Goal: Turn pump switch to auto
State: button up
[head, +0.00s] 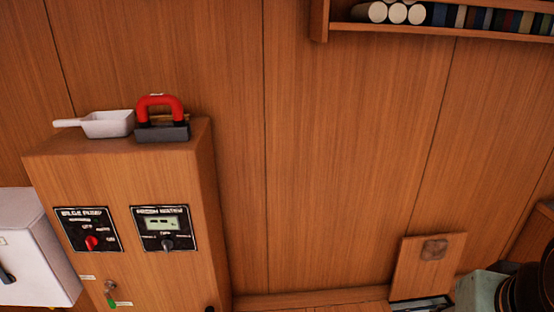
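The pump switch is a red knob (92,243) on a black panel (73,228) whose lettering seems to read "BILGE PUMP". The panel is on the front of a wooden cabinet at the left in the head view. Small position labels lie above and to the right of the knob; they are blurred, with one looking like "OFF" and one like "AUTO". Which label the knob points to is too small to tell. My gripper does not show in this view.
A second black panel (145,222) with a display and dark knob (167,244) is right of the pump panel. A key with green tag (111,299) hangs below. A white scoop (108,124) and red-handled block (161,131) sit on the cabinet (200,165). A white box (30,240) stands left.

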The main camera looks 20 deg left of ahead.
aim_at(91, 241)
jog(key=u, duration=2.2)
jog(key=i+u, duration=0.2)
jog(key=i, duration=0.15)
jog(key=k+u, duration=0.1)
jog(key=k, duration=0.35)
jog(key=i+j+z, duration=0.15)
jog(key=i, duration=0.4)
